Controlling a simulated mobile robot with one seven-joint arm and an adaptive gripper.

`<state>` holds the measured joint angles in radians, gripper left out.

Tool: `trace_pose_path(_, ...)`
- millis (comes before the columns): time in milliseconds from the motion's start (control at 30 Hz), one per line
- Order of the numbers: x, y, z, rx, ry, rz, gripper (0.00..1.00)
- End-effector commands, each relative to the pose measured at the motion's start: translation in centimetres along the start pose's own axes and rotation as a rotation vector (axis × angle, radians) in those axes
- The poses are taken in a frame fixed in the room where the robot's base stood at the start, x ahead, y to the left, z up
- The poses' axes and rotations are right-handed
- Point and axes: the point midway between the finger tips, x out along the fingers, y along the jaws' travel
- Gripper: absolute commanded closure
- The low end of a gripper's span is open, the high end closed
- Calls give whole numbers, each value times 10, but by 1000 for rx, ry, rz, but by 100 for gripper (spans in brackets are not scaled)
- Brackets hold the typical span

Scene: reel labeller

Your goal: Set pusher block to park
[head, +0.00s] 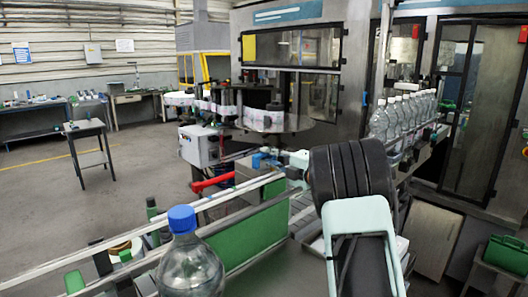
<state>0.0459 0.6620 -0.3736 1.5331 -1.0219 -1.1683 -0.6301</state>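A small blue block (263,160), which may be the pusher block, sits beside the conveyor near the labeller's front. My arm reaches in from the bottom right, and its dark ribbed part fills the middle right. A pale end piece of my arm sticks out to the left of this part, close to the right side of the blue block. My gripper (284,157) seems to be there, but it is small and partly hidden. I cannot tell whether its fingers touch the block or whether they are open. No park mark can be made out.
A red handle (211,183) lies left of the blue block, near a white box (199,145). A large bottle with a blue cap (182,219) stands in front by the rails. Several clear bottles (404,113) line the conveyor at right. The floor at left is open around a small table (84,127).

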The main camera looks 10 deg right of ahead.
Motion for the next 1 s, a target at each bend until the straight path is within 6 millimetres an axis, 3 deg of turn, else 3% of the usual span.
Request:
trace_pose_path(233, 21, 1, 0, 0, -1, 0, 85)
trace_pose_path(500, 22, 0, 0, 0, -2, 0, 85)
trace_pose_path(667, 22, 0, 1, 0, -2, 0, 100)
trace_pose_path(1000, 22, 0, 1, 0, -2, 0, 100)
